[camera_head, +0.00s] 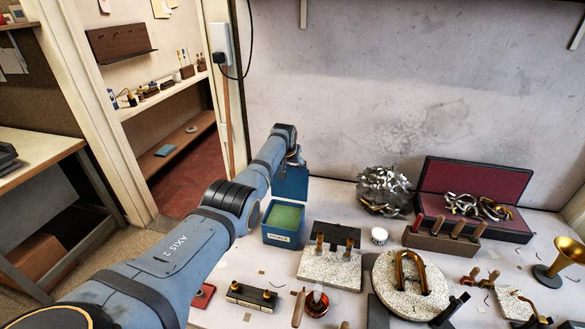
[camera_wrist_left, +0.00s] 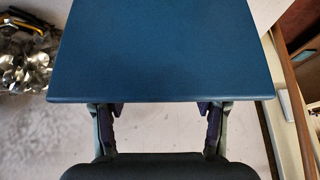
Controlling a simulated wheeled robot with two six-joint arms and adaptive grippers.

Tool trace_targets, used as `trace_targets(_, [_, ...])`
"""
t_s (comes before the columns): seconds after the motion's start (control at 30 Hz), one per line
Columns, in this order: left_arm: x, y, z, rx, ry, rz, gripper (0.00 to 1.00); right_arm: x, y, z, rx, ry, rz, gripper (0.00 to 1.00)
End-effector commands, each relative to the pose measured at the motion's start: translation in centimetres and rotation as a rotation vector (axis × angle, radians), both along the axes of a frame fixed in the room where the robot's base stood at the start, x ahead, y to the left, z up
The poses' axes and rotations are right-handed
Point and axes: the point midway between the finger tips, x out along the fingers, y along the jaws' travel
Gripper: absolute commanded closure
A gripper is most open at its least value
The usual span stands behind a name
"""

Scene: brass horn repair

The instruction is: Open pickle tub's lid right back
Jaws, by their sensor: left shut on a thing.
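The pickle tub (camera_head: 283,238) is a blue box with a pale label, standing at the left end of the bench. Its top is open and green content (camera_head: 285,216) shows inside. Its blue lid (camera_head: 290,184) stands up about vertically behind the tub's back edge; the hinge line is too small to make out. My left gripper (camera_head: 296,161) is at the lid's upper end, shut on it. In the left wrist view the lid (camera_wrist_left: 160,50) fills the upper middle, and the fingers of my left gripper (camera_wrist_left: 160,107) reach its near edge. My right gripper is not in view.
A stone block with brass posts (camera_head: 330,268) stands right of the tub. A white jar (camera_head: 379,236), a tangle of metal parts (camera_head: 384,190) and an open red-lined case (camera_head: 474,186) lie farther right. The wall (camera_head: 400,90) rises close behind the bench.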

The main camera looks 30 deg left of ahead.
Motion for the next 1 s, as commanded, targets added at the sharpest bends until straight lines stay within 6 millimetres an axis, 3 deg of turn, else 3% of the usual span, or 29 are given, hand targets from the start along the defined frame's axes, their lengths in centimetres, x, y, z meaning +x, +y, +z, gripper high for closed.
trace_targets(0.03, [0.5, 0.0, 0.9, 0.005, -0.02, -0.002, 1.0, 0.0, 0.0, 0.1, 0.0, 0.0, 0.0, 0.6])
trace_targets(0.17, [0.5, 0.1, 0.9, 0.005, -0.02, -0.002, 1.0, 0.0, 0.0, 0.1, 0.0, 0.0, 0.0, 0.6])
trace_targets(0.2, [0.5, 0.1, 0.9, 0.005, -0.019, -0.002, 0.45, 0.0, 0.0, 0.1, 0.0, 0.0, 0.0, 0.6])
trace_targets(0.33, [0.3, 0.0, 0.7, 0.003, -0.015, -0.001, 0.28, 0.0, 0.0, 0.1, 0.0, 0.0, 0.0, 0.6])
trace_targets(0.73, [0.1, 0.0, 0.5, 0.002, -0.008, 0.0, 0.28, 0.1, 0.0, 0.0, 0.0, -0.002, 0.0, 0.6])
trace_targets(1.0, [-1.3, -0.4, 3.0, 0.003, -0.009, -0.002, 0.28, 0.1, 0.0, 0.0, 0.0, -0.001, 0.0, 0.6])
